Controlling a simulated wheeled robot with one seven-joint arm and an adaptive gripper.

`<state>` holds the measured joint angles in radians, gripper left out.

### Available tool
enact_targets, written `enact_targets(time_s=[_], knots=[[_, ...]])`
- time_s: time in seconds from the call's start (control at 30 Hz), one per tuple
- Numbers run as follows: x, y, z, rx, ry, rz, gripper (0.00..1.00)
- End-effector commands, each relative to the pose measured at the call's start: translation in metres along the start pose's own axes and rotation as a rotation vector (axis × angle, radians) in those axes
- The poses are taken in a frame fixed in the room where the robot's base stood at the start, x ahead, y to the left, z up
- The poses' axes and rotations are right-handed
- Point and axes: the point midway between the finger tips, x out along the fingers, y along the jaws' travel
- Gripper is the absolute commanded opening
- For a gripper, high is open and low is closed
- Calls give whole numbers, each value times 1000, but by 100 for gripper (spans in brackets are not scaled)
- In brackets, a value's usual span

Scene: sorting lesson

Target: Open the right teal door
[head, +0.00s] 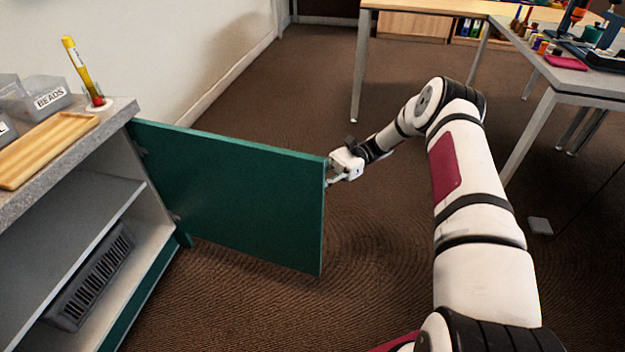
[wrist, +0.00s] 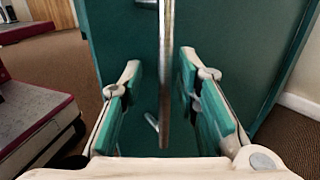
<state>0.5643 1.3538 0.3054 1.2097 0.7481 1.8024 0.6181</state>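The right teal door (head: 235,195) stands swung wide out from the cabinet, its inner face toward the head camera. My gripper (head: 329,176) is at the door's free edge, partly hidden behind it. In the wrist view the teal door (wrist: 235,60) fills the middle. A pale vertical bar handle (wrist: 166,60) stands in front of it, between the two fingers of my gripper (wrist: 160,68). The fingers are apart, with a visible gap on each side of the bar. The handle is hidden in the head view.
The cabinet's open inside shows a shelf (head: 75,215) and a dark grey basket (head: 92,275). The countertop (head: 119,108) bears a wooden tray (head: 45,150) and a BEADS bin (head: 45,97). Carpet (head: 290,100) is clear beyond the door. A table leg (head: 360,70) stands behind my arm.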

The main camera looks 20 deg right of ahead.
Motion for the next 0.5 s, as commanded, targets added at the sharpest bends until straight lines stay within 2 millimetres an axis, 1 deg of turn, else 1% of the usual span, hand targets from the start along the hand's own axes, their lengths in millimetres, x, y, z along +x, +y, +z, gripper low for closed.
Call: enact_targets(time_s=[0.27, 0.37, 0.5], knots=[[0, -2, 1, -3, -1, 0, 30], [-7, -2, 0, -4, 0, -2, 30], [-28, -2, 0, -4, 0, -3, 30]])
